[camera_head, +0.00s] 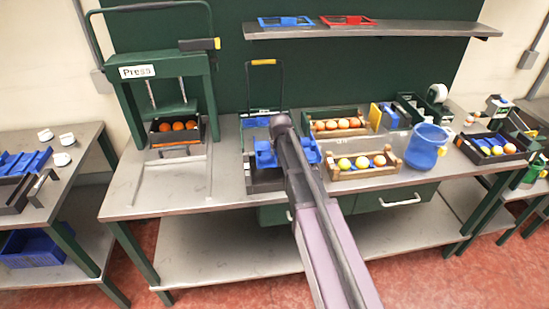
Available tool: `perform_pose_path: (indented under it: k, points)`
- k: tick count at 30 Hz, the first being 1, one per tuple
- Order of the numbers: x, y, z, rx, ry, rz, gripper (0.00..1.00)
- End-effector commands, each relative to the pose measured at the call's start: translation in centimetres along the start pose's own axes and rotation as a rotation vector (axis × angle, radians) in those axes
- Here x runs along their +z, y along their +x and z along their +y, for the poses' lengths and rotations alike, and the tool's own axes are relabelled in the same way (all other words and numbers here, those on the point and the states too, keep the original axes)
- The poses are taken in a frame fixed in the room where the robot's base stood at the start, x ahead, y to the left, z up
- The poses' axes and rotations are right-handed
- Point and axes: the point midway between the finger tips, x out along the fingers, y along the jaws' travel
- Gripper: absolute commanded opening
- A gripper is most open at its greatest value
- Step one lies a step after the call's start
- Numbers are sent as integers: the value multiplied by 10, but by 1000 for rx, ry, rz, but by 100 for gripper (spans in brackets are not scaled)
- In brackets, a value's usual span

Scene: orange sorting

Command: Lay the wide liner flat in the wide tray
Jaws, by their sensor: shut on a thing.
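A blue piece, which looks like the wide liner (264,154), shows on both sides of my arm's end at the middle of the bench. My gripper (284,148) is at the blue piece, mostly hidden behind my own arm, and is shut on it. A dark, low tray (266,186), which looks like the wide tray, is just below the blue piece at the bench's front. My arm covers its right part. I cannot tell whether the blue piece touches the tray.
Left of it stands a green press (150,70) with a crate of oranges (177,143). A shelf (370,31) hangs above. Bare bench lies front left.

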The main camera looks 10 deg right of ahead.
Motion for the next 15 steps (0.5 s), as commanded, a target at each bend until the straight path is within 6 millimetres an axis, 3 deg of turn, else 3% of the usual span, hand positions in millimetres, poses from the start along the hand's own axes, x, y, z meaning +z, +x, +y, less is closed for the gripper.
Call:
perform_pose_path:
  k: [11, 15]
  points:
    - [2, -1, -21, -9, -22, 0, 0]
    - [13, -7, -31, -8, -26, 1, 0]
